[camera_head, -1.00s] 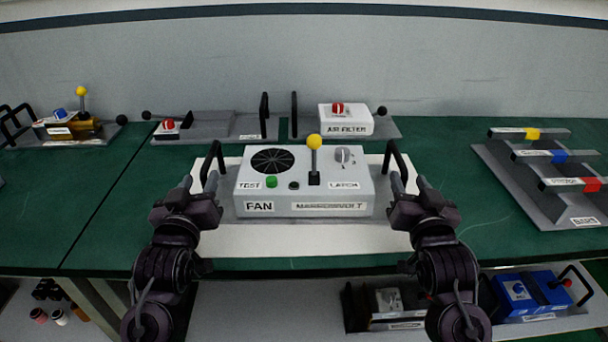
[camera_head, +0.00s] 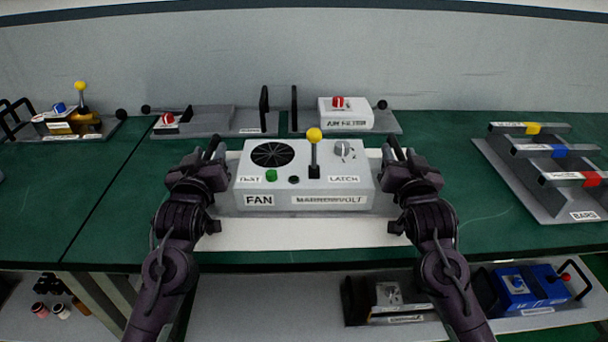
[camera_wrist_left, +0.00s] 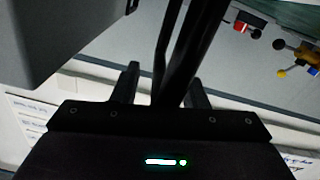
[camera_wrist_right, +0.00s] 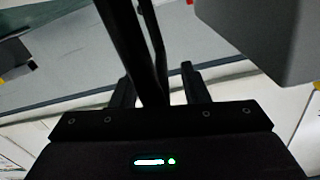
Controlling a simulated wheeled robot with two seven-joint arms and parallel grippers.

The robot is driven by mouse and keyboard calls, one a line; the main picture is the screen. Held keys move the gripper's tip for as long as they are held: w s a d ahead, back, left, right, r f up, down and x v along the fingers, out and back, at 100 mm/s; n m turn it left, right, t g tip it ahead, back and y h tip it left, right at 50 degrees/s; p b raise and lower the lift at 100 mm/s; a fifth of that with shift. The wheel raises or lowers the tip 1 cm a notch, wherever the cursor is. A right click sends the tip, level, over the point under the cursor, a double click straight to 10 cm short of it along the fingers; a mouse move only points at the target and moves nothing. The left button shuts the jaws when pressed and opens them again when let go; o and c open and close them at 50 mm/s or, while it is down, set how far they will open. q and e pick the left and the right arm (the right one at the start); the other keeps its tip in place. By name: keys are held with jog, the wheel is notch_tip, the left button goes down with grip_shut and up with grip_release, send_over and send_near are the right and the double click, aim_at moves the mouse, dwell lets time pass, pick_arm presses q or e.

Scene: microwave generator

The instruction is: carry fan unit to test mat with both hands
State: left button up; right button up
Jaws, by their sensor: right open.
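The fan unit (camera_head: 304,186), a pale grey box labelled FAN with a black grille, green button, yellow-knobbed lever and dial, sits over a flat white mat (camera_head: 300,234) on the green bench. I cannot tell whether this is the test mat. A black handle stands at each end, largely hidden behind my grippers in the head view. My left gripper (camera_head: 206,156) is at the left handle, which passes between its spread fingers in the left wrist view (camera_wrist_left: 163,85). My right gripper (camera_head: 401,158) is open around the right handle, as its wrist view (camera_wrist_right: 160,88) shows.
A rack of coloured bars (camera_head: 540,160) stands at right, and a yellow-levered device (camera_head: 75,123) at far left.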

pick_arm(q)
grip_shut()
pick_arm(e)
grip_shut()
pick_arm(q)
jog(key=shift+d, duration=0.15)
pick_arm(e)
jog(key=shift+a, duration=0.1)
dwell(0.9)
